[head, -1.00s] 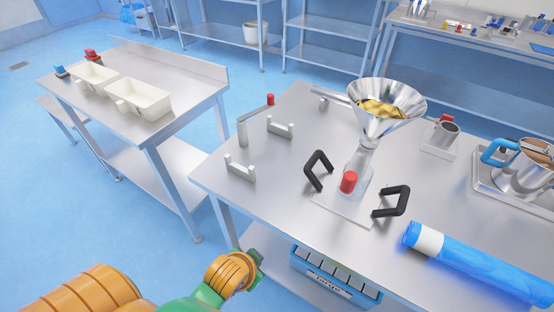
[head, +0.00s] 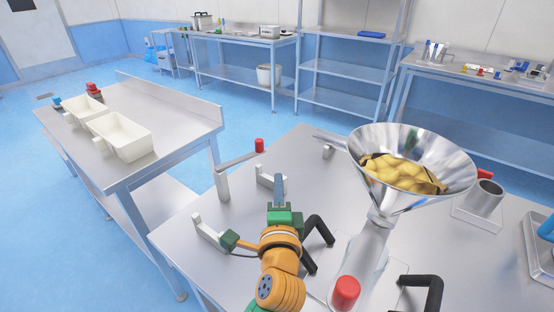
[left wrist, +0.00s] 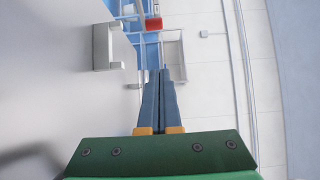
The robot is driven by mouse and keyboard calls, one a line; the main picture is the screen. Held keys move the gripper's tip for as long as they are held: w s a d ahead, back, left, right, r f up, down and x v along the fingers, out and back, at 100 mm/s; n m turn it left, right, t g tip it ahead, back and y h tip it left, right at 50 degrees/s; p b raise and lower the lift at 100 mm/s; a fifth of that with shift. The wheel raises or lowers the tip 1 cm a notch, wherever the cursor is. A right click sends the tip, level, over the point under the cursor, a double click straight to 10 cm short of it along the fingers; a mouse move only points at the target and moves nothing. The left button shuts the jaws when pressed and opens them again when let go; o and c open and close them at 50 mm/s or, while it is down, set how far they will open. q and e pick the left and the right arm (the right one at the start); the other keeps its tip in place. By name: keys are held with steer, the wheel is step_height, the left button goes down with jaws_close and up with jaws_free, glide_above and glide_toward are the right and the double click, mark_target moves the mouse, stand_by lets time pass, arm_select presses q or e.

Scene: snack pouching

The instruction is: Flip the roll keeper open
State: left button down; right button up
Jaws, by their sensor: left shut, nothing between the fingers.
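The roll keeper is a grey bar (head: 238,160) with a red knob (head: 259,145) at its far end, carried on a grey post (head: 222,183) at the table's left edge. It lies close to level across the back. The red knob shows in the left wrist view (left wrist: 153,24), beyond my fingertips. My left gripper (head: 279,177) is shut and empty, over the table beside the far U-shaped roll bracket (head: 265,180), to the right of and nearer than the keeper; its fingers (left wrist: 160,75) lie together. A near roll bracket (head: 208,232) is partly behind my arm. My right gripper is out of view.
Black handles (head: 319,232) stand close to my arm. A side table (head: 185,140) with cream bins is at left.

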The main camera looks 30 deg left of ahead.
arm_select(q)
steer(key=w+a+p, duration=0.3)
steer(key=w+a, duration=0.6)
steer(key=shift+a+f, duration=0.15)
steer(key=shift+f, duration=0.05)
